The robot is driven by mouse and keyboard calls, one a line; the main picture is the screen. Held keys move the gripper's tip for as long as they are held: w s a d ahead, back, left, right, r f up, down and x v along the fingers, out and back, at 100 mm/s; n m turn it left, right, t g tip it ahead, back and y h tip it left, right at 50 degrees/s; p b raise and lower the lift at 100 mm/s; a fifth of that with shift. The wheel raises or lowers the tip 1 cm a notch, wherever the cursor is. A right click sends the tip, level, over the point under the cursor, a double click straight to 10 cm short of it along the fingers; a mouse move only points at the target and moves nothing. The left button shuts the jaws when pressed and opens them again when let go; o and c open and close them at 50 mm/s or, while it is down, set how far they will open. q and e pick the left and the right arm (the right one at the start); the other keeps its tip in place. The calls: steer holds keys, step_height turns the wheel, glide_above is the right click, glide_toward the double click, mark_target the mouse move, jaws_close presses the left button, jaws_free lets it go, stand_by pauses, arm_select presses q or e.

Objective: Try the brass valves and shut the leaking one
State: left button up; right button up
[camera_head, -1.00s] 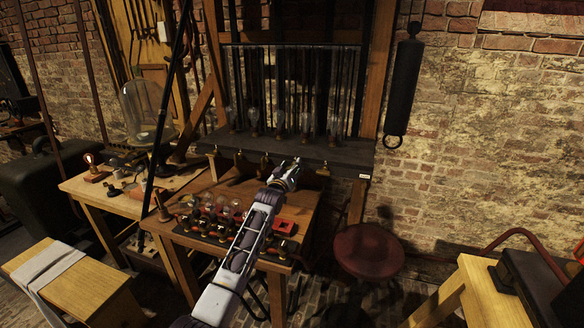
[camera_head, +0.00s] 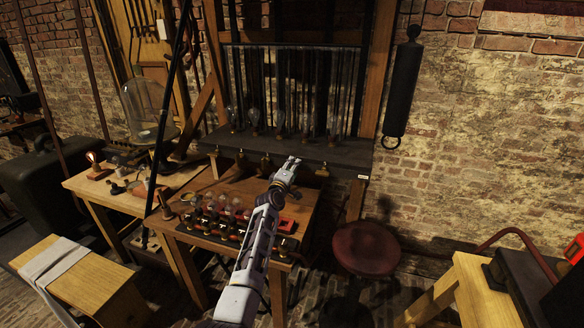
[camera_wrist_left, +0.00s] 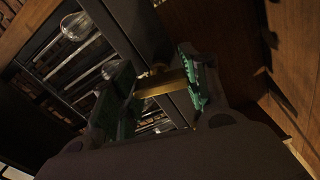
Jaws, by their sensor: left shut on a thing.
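Several small brass valves line the front edge of a dark shelf (camera_head: 345,157): one at the left (camera_head: 215,151), others beside it (camera_head: 240,158) and (camera_head: 265,162), and one at the right (camera_head: 322,171). My left gripper (camera_head: 292,163) is at the shelf edge, between the third valve and the right one. In the left wrist view its green-padded fingers (camera_wrist_left: 163,88) are shut on a brass valve (camera_wrist_left: 158,84), which lies across between them. The gripper hides that valve in the head view. I cannot see which valve leaks. My right gripper is out of view.
Glass bulbs (camera_head: 254,115) and thin rods stand on the shelf above the valves. Below is a wooden table (camera_head: 297,213) with bulbs and red parts. A round red stool (camera_head: 366,247) stands to the right, and a bell jar (camera_head: 145,107) to the left.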

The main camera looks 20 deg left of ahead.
arm_select(q)
steer(key=shift+n, duration=1)
steer(key=shift+n+p, duration=0.3)
steer(key=o, duration=1)
